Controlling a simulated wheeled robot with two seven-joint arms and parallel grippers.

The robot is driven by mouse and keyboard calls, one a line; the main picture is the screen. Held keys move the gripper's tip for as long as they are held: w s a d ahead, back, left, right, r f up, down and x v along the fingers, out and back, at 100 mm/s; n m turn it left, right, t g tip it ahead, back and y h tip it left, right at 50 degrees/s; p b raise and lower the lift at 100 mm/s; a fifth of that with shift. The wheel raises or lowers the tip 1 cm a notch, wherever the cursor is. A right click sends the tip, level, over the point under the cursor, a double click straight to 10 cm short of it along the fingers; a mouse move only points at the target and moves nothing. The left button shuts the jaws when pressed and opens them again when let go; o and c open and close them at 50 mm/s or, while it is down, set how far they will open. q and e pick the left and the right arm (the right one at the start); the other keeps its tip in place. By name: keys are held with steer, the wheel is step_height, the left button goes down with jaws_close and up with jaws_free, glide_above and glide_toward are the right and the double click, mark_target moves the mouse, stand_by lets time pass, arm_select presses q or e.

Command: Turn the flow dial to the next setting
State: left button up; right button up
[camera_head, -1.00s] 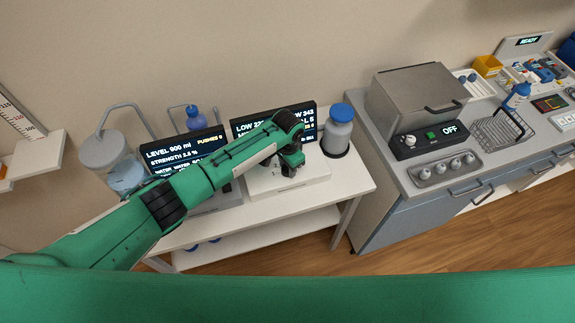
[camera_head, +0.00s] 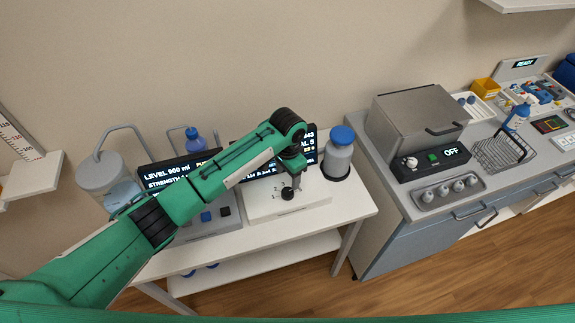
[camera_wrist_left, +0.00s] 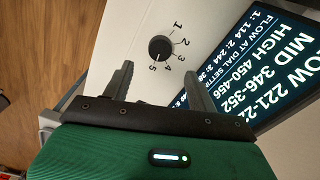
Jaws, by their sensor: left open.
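The flow dial (camera_head: 287,193) is a small round black knob on a white box (camera_head: 262,207) on the white table. In the left wrist view the dial (camera_wrist_left: 160,47) has the numbers 1 to 5 around it. Its pointer mark is too small to read surely. My left gripper (camera_wrist_left: 158,78) is open and empty, its two fingers apart, short of the dial in that picture. In the head view the left wrist is above and behind the dial and largely hides the gripper. A black flow display (camera_wrist_left: 265,65) lists LOW, MID and HIGH ranges. My right gripper is not in view.
A grey bottle with a blue cap (camera_head: 339,150) stands right of the white box. A second display (camera_head: 163,177) and a clear vessel (camera_head: 103,175) are at the left, partly behind my arm. A grey counter (camera_head: 395,190) with a metal box (camera_head: 410,105) stands at the right.

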arm_select(q)
step_height(320, 180, up, 6)
steer(key=shift+f+b, duration=0.1)
steer(key=shift+b, duration=0.45)
